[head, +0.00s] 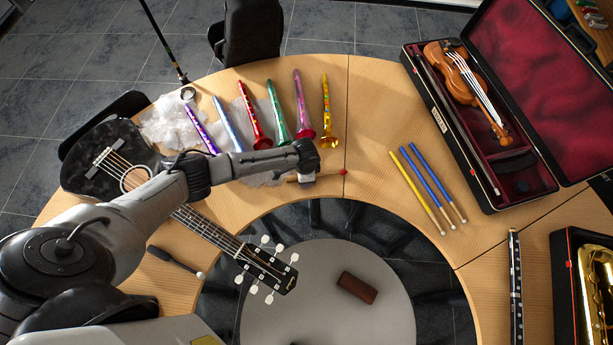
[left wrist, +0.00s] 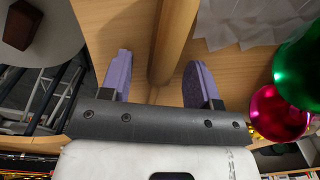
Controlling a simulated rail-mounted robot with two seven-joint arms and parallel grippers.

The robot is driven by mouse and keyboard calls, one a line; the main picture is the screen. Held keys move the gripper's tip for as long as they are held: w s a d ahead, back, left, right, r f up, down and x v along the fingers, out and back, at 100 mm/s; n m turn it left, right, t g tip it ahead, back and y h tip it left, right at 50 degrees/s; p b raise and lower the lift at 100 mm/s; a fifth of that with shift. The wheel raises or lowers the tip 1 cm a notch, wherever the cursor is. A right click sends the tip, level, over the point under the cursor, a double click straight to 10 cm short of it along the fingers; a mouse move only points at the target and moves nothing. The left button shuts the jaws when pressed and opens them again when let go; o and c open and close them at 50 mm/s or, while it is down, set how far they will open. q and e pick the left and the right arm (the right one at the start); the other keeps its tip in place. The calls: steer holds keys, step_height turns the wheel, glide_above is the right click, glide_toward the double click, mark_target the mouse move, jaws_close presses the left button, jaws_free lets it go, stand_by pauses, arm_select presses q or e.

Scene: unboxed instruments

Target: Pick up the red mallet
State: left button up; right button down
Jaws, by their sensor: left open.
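The red mallet (head: 344,172) lies on the curved wooden table near its inner edge. Its red head shows just right of my left gripper (head: 305,176) in the head view, and the gripper hides part of its handle. In the left wrist view, a thick wooden handle (left wrist: 174,38) runs between the two purple fingers of my left gripper (left wrist: 158,62). The fingers are apart, with a visible gap to the handle on the left side. The mallet's head is not visible in the wrist view. My right gripper is in neither view.
Coloured horns, including a green one (head: 279,115) and a magenta one (head: 302,110), lie just behind the gripper. Blue and yellow sticks (head: 430,178) lie to the right. A black guitar (head: 105,160) lies left, partly under my arm. A round stool (head: 330,300) stands inside the curve.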

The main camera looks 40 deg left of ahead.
arm_select(q)
steer(key=c, duration=1)
